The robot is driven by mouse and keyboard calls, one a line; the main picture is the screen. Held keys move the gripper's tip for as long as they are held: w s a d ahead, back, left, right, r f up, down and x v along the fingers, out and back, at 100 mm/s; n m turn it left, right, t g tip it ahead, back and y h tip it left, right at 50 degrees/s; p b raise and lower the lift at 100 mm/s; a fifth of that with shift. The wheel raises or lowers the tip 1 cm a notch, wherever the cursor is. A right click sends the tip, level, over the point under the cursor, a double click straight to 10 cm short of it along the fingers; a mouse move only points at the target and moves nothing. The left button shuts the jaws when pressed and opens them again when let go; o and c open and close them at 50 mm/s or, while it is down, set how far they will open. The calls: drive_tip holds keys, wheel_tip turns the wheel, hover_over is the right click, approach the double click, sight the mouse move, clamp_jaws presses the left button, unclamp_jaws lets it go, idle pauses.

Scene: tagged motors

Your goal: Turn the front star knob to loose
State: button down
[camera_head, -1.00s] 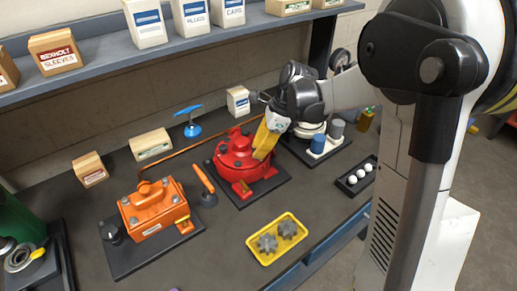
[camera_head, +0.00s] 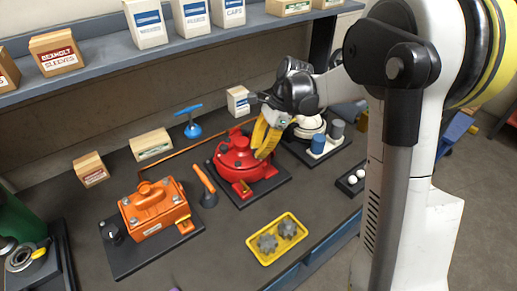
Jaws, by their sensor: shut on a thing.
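A round red motor (camera_head: 236,158) stands on a dark base plate on the bench, with small feet around it and a raised cap on top. My gripper (camera_head: 262,150) comes down from the upper right, its yellow fingers against the motor's right side. It is shut on a small part there, which the fingers hide. I cannot make out a star knob on the motor or its setting. Two grey star-shaped pieces, one left (camera_head: 267,242) and one right (camera_head: 288,229), lie in a yellow tray (camera_head: 253,250) in front.
An orange motor (camera_head: 152,208) on a dark plate stands to the left, with an orange-handled tool (camera_head: 204,184) beside it. A blue T-handled tool (camera_head: 191,127) stands behind. Blue and grey cylinders (camera_head: 318,143) stand right of the gripper. A box shelf (camera_head: 100,66) runs above.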

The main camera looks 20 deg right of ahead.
drive_tip(key=c, duration=1.2)
unclamp_jaws()
drive_tip(key=shift+f, duration=0.1)
